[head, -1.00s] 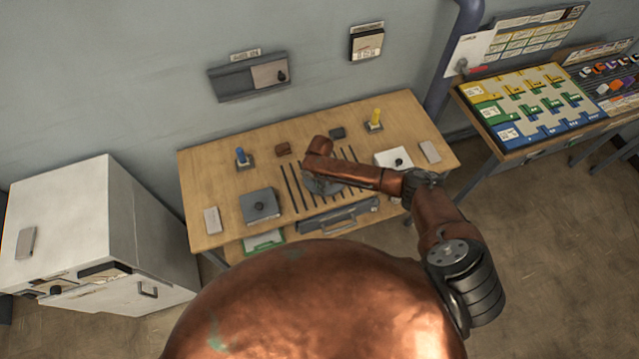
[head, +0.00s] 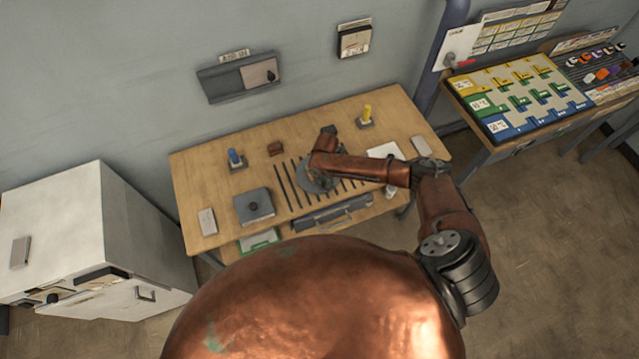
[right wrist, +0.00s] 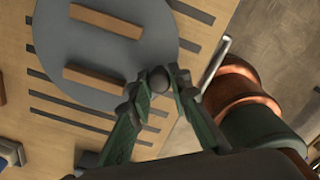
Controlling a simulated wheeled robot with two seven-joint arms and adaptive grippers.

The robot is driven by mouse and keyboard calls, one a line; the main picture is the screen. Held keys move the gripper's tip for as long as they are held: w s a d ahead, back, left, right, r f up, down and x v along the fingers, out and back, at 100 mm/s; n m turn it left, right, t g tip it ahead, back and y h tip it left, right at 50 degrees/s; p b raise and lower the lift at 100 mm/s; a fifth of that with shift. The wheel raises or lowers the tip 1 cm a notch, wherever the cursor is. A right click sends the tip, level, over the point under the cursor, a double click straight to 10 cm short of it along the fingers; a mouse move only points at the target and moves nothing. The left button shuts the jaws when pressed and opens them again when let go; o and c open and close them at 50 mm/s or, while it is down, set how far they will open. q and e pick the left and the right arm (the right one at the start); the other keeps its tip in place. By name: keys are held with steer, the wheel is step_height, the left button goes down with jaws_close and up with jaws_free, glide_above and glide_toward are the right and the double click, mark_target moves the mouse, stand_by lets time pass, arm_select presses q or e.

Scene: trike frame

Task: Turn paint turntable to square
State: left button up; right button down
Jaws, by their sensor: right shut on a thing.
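The paint turntable is a flat grey disc (head: 312,184) on the workbench, mostly hidden by my right arm in the head view. In the right wrist view the disc (right wrist: 105,48) fills the upper left. In the head view the gripper is largely hidden under my wrist. My left gripper is not in view.
Dark slats (head: 285,187) run across the bench (head: 210,165) around the disc. A grey box (head: 254,206), a blue peg (head: 235,157) and a yellow peg (head: 366,115) stand nearby. A white cabinet (head: 75,210) is at left, a board table (head: 525,100) at right.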

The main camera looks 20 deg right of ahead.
stand_by(0.4)
steer(key=c, duration=1.8)
jaws_free()
steer(key=shift+r, duration=0.2)
step_height(320, 180, up, 12)
steer(key=shift+f, duration=0.2)
